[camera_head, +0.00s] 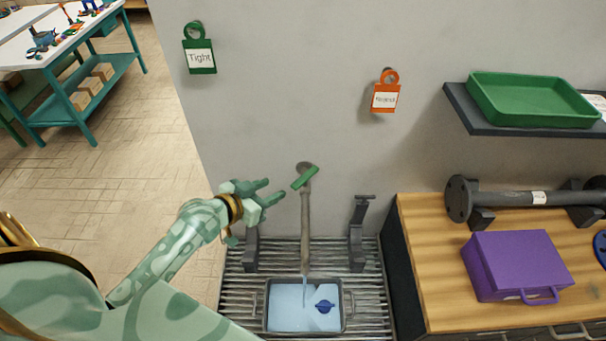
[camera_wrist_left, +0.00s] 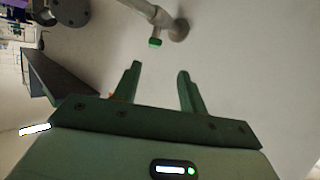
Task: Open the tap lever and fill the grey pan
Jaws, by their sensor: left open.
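The tap (camera_head: 305,215) is a pale pipe coming off the wall, with a green lever (camera_head: 305,178) at its top, tilted up to the right. A thin stream runs from its lower end into the grey pan (camera_head: 344,308). The pan stands on a slatted grate and holds pale blue water with a dark blue item (camera_head: 323,307) in it. My left gripper (camera_head: 268,190) is open and empty, just left of the lever and apart from it. In the left wrist view, the open fingers (camera_wrist_left: 158,85) point towards the lever end (camera_wrist_left: 155,43). My right gripper is not in view.
Two dark brackets stand beside the tap, one at right (camera_head: 357,232). A wooden bench (camera_head: 425,265) at right carries a purple case (camera_head: 515,265) and a dark flanged pipe (camera_head: 510,198). A green tray (camera_head: 530,100) sits on a wall shelf. Green and orange tags hang on the wall.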

